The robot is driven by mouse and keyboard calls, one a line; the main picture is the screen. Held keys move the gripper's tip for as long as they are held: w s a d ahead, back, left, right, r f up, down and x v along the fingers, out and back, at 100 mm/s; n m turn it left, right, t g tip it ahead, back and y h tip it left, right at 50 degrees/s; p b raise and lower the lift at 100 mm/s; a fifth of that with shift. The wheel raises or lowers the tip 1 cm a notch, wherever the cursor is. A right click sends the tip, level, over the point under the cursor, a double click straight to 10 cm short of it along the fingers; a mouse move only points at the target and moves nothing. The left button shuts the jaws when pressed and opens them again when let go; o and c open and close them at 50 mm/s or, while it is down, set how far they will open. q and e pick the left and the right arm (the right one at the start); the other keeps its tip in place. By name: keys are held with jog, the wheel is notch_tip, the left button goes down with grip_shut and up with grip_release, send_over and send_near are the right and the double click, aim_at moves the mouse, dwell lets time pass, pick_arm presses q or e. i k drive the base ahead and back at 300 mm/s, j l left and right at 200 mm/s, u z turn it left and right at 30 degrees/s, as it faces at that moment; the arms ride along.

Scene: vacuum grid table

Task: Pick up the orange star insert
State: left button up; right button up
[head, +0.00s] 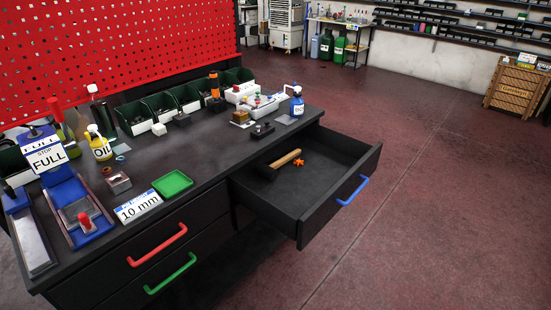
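The orange star insert (299,162) is small and lies inside the open drawer (318,212), on the drawer floor. It lies close to the right end of a hammer-like tool with a wooden handle (286,158) and a dark head. I cannot tell if the two touch. Neither of my grippers shows in the head view.
The drawer with the blue handle (352,190) juts out from the dark workbench (205,150). The bench top holds a green tray (172,183), a "10 mm" sign (138,206), oil bottles and green bins. Drawers with red and green handles are shut. Open floor lies right.

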aim_at(298, 162)
jog(key=i+l+u, duration=0.15)
jog(key=l, duration=0.45)
jog(key=i+l+u, duration=0.15)
jog(key=l, duration=0.5)
jog(key=i+l+u, duration=0.1)
jog(key=l, duration=0.5)
jog(key=i+l+u, duration=0.15)
jog(key=l, duration=0.55)
